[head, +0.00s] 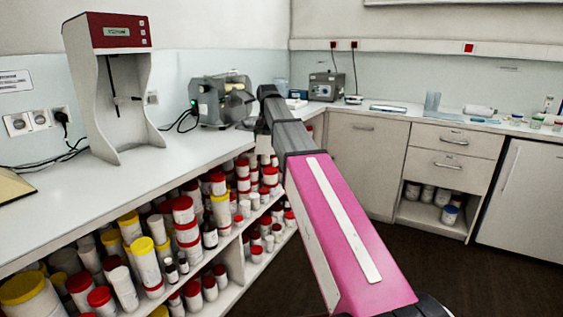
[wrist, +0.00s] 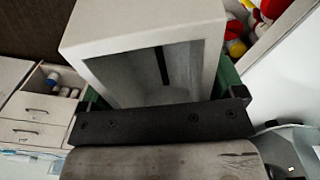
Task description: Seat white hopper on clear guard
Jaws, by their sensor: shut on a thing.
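The white hopper (wrist: 145,35) is a hollow, box-like piece with a large opening facing the wrist camera. My gripper (wrist: 162,88) is shut on it, with a dark green finger at each side. In the head view, my arm's forward end hides most of the gripper, and a small pale patch below it (head: 264,146) may be the hopper, off the counter's front edge. The grey mill (head: 222,102) stands on the counter, just left of my arm. The clear guard cannot be told apart clearly on it.
A tall white machine with a red top (head: 110,32) stands on the left counter (head: 110,185). Shelves below hold many red- and yellow-lidded jars (head: 187,230). A grey box device (head: 326,86) stands in the back corner. The counter between the tall machine and the mill is mostly clear.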

